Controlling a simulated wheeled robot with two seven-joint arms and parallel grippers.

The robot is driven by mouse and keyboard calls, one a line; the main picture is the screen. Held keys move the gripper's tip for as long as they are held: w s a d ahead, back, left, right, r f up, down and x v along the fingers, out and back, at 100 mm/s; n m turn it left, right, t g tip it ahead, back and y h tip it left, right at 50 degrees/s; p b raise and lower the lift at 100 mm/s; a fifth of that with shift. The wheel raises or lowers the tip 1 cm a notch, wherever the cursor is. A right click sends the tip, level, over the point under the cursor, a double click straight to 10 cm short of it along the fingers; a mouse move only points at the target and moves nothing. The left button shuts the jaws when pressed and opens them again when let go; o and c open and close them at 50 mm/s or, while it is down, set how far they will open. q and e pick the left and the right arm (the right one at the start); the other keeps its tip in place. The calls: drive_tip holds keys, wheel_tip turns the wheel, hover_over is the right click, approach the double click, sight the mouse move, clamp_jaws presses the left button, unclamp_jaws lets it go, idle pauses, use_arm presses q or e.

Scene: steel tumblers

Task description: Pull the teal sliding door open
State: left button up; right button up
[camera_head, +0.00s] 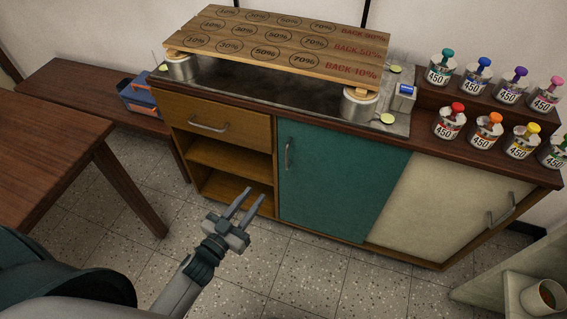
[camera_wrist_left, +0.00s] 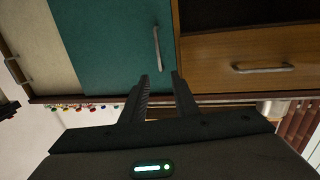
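The teal sliding door (camera_head: 335,185) covers the middle of the wooden cabinet, left of a cream door (camera_head: 440,205). Its silver vertical handle (camera_head: 289,154) is near its left edge. My left gripper (camera_head: 246,203) is open and empty in front of the cabinet, lower left of the handle and apart from it. In the left wrist view, which looks upside down, the teal door (camera_wrist_left: 105,45) and its handle (camera_wrist_left: 157,48) show beyond the two open fingers (camera_wrist_left: 160,85). My right gripper is not in view.
Left of the teal door are open shelves (camera_head: 230,170) under a drawer with a handle (camera_head: 209,126). A brown table (camera_head: 45,150) stands at the left. A board (camera_head: 280,45) rests on steel tumblers. The tiled floor in front is clear.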

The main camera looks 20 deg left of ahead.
sight(286, 154)
use_arm(q)
drive_tip(key=shift+d+r, duration=0.1)
drive_tip(key=shift+r, duration=0.45)
drive_tip(key=shift+w, duration=0.1)
drive_tip(key=p+x, duration=0.1)
drive_tip(key=x, duration=1.6)
drive_tip(key=shift+w+d, duration=0.1)
drive_tip(key=shift+c, duration=0.7)
clamp_jaws()
